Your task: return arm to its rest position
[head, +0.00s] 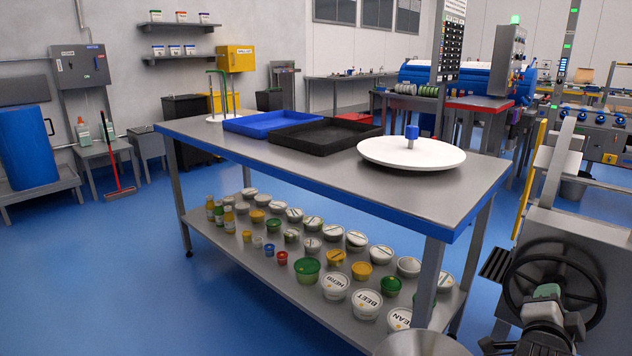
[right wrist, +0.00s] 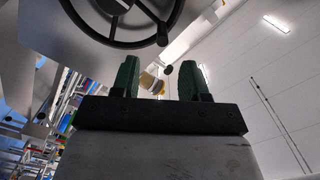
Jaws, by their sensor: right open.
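My right gripper (right wrist: 158,78) is open, with its two green fingers apart and nothing held between them. In the right wrist view it points up toward the wall and ceiling, with a dark handwheel beyond it. In the head view my right arm (head: 545,312) is at the bottom right corner, in front of the handwheel and off the right end of the table. A small yellow and white shape shows behind the fingers in the wrist view; I cannot tell what it is. My left gripper is not in view.
The dark handwheel (head: 585,268) on a grey stand is close to my right arm. The blue-edged table (head: 300,178) carries a blue tray (head: 262,123), a black tray (head: 325,136) and a white turntable (head: 412,155). Several tubs and bottles fill its lower shelf (head: 215,243). Blue floor at left is clear.

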